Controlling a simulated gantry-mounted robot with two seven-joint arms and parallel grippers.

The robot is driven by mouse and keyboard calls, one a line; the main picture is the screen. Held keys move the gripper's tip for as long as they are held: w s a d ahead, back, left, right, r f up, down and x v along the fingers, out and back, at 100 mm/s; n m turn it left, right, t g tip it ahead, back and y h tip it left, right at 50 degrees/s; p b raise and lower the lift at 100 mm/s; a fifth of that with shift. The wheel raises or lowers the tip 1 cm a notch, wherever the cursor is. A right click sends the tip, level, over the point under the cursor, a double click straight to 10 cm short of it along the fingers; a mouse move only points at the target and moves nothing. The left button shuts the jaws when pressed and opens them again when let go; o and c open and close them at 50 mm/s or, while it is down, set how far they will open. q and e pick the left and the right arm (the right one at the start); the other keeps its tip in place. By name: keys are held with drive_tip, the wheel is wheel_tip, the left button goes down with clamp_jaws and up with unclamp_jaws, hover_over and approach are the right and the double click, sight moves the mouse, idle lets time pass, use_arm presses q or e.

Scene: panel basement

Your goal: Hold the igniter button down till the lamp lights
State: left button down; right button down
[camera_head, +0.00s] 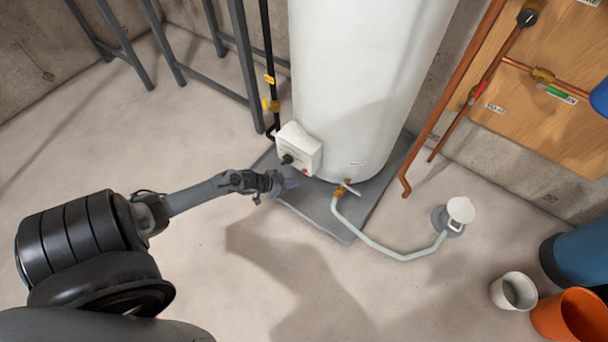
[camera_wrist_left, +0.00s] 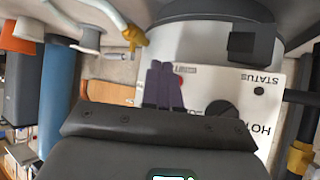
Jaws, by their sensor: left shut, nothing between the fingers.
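The white control box (camera_head: 300,150) sits low on the front of the white water heater. It has a dark knob (camera_head: 288,159) and a red igniter button (camera_head: 305,171). My left gripper (camera_head: 290,184) is shut and empty, in front of and slightly below the box. In the left wrist view its purple fingers (camera_wrist_left: 165,70) partly cover the red button (camera_wrist_left: 181,82); I cannot tell if they touch it. The box there shows the black knob (camera_wrist_left: 222,111) and a small dark lamp (camera_wrist_left: 259,90) beside the word STATUS, which looks unlit. My right gripper is out of view.
The tall water heater (camera_head: 360,70) stands on a grey slab (camera_head: 345,228). A drain valve (camera_head: 340,190) with a pale hose (camera_head: 385,248) runs to a white floor drain cup (camera_head: 460,210). Buckets (camera_head: 572,318) stand at right. The floor at left is clear.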

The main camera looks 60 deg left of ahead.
sight(305, 171)
use_arm(q)
drive_tip(key=shift+w+a, duration=0.25)
drive_tip(key=shift+w, duration=0.45)
drive_tip(key=shift+w+a, duration=0.25)
drive_tip(key=shift+w, duration=0.45)
idle(0.8)
drive_tip(key=shift+w+a, duration=0.1)
drive_tip(key=shift+w, duration=0.1)
drive_tip(key=shift+w, duration=0.2)
idle(0.3)
idle(0.3)
